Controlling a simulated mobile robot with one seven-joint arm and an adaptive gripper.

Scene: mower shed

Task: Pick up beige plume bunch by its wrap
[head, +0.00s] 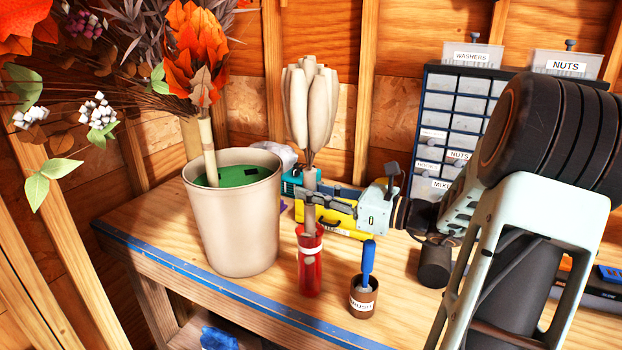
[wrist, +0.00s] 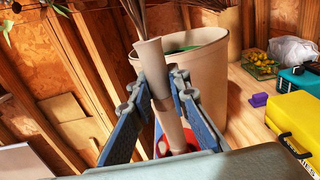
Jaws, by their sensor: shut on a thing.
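The beige plume bunch (head: 310,108) stands upright, its pale plumes on top and dark stems running into a beige wrap (head: 309,180). My gripper (head: 318,204) reaches in from the right and is shut on the wrap. In the wrist view the wrap (wrist: 149,58) sits between both blue-grey fingers (wrist: 165,90), and the plumes are out of frame. The lower end of the wrap goes down to the red translucent vase (head: 310,270) and seems to be inside it. I cannot tell whether it touches the vase bottom.
A large beige bucket (head: 235,225) with green foam and an orange-leaf arrangement (head: 190,50) stands close left. A small brown pot (head: 363,298) with a blue-handled tool stands right of the vase. A yellow case (head: 345,222) and a drawer cabinet (head: 450,130) are behind.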

